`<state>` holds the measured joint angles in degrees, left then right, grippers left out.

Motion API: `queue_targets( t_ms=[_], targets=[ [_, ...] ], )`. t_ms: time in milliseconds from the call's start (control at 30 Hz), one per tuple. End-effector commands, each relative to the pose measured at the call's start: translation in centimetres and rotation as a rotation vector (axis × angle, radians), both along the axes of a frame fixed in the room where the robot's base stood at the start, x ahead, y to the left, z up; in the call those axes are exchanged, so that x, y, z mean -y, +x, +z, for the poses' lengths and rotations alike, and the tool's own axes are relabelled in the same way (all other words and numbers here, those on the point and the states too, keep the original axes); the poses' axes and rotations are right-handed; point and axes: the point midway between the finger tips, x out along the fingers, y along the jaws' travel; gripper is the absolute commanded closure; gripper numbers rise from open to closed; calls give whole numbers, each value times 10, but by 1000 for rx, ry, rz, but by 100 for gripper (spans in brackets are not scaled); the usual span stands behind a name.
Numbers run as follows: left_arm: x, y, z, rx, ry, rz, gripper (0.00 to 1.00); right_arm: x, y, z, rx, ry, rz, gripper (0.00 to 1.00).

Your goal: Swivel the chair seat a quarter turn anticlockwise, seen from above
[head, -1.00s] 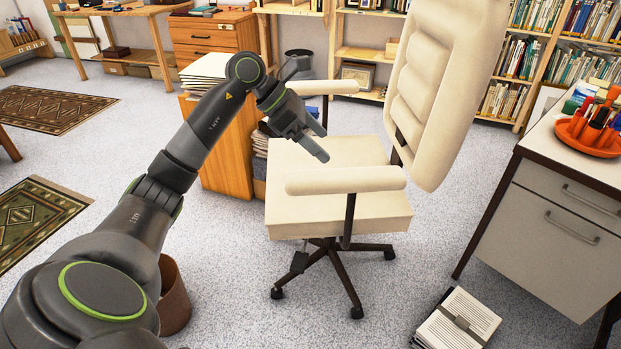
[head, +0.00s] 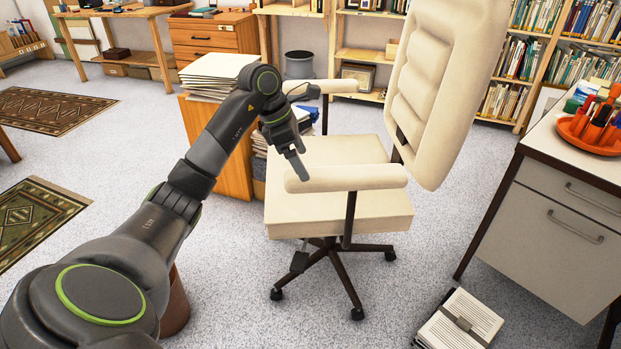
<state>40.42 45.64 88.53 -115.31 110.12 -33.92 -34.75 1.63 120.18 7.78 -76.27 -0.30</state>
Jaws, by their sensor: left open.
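The cream office chair has a padded seat (head: 330,215), a tall backrest (head: 440,90) on the right and two armrests. Its seat faces left in the head view, on a dark base with several casters. My left gripper (head: 301,172) is open and points down at the left end of the near armrest (head: 350,178). Its fingertips overlap that end in the picture; I cannot tell whether they touch it. The far armrest (head: 335,87) is partly hidden behind my left arm. My right gripper does not show.
A desk with drawers (head: 565,220) stands at the right, an orange tray of pens (head: 590,135) on it. Bound papers (head: 460,320) lie on the floor. A wooden cabinet with stacked papers (head: 215,70) stands behind my arm. Open floor lies left, with rugs (head: 35,215).

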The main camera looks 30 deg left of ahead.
Motion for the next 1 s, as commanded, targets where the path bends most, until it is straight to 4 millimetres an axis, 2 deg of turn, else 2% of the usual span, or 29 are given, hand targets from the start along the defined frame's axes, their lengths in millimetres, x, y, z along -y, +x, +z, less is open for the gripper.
queue_targets(
  t_ms=[33,100,300,500,733,1000],
  targets=[
    [5,2,-12,-1,-4,-2,15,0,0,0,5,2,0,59],
    [9,5,-25,-2,-3,-2,15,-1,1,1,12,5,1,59],
    [17,13,-50,0,-2,-2,15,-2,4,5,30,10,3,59],
    [20,15,-59,1,-1,-1,15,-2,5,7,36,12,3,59],
    [20,15,-59,1,-1,-1,15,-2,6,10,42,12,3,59],
    [19,15,-59,1,-1,-1,49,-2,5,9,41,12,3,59]
  ],
)
